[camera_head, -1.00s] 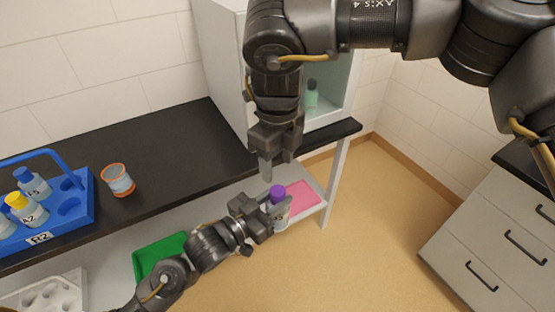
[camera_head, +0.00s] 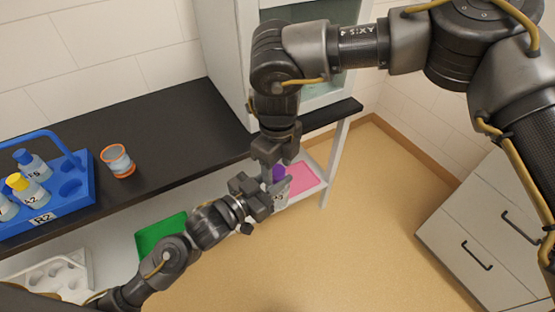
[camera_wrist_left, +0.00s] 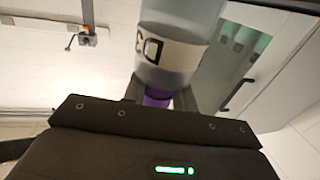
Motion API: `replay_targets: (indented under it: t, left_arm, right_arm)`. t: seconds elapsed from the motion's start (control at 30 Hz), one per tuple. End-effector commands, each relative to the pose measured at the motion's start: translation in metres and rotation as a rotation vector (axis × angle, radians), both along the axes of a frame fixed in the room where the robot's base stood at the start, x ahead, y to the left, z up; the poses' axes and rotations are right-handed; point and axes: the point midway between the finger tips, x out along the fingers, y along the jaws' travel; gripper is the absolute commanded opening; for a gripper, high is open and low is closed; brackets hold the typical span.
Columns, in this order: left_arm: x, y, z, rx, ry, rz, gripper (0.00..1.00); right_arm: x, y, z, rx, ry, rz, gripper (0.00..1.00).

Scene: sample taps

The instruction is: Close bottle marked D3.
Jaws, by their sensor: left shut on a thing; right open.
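The bottle marked D3 (camera_head: 282,199) is pale with a purple cap (camera_head: 279,172).
A blue rack (camera_head: 74,205) marked R2 holds several bottles on the black bench (camera_head: 160,140). An orange-rimmed cup (camera_head: 118,162) stands beside it. A white cabinet (camera_head: 232,60) is behind. Green (camera_head: 158,238) and pink (camera_head: 304,178) mats lie on the lower shelf. Drawers (camera_head: 480,235) stand right.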

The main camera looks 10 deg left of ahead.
Motion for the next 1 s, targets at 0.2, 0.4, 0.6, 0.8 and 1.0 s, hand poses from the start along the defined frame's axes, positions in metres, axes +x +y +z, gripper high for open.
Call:
replay_targets:
  t: [0.2, 0.4, 0.6, 0.8, 1.0]
  left_arm:
    - [0.0001, 0.0001, 0.0005, -0.001, -0.001, 0.000, 0.00]
    - [0.0000, 0.0000, 0.0005, -0.001, -0.001, 0.000, 0.00]
    - [0.0000, 0.0000, 0.0004, -0.001, -0.001, 0.000, 0.00]
    - [0.0001, 0.0001, 0.0005, -0.001, -0.001, 0.000, 0.00]
    - [0.0002, 0.0001, 0.0006, -0.001, -0.002, 0.001, 0.00]
  right_arm:
    - [0.0000, 0.0000, 0.0002, 0.000, 0.000, 0.000, 0.47]
    - [0.0001, 0.0000, 0.0004, 0.000, 0.000, 0.000, 0.20]
    - [0.0001, -0.0001, 0.0002, 0.000, 0.000, -0.025, 0.06]
    - [0.0001, 0.0003, 0.0000, 0.001, 0.001, -0.251, 0.06]
    - [0.0003, -0.0001, 0.0004, 0.001, 0.000, -0.280, 0.06]
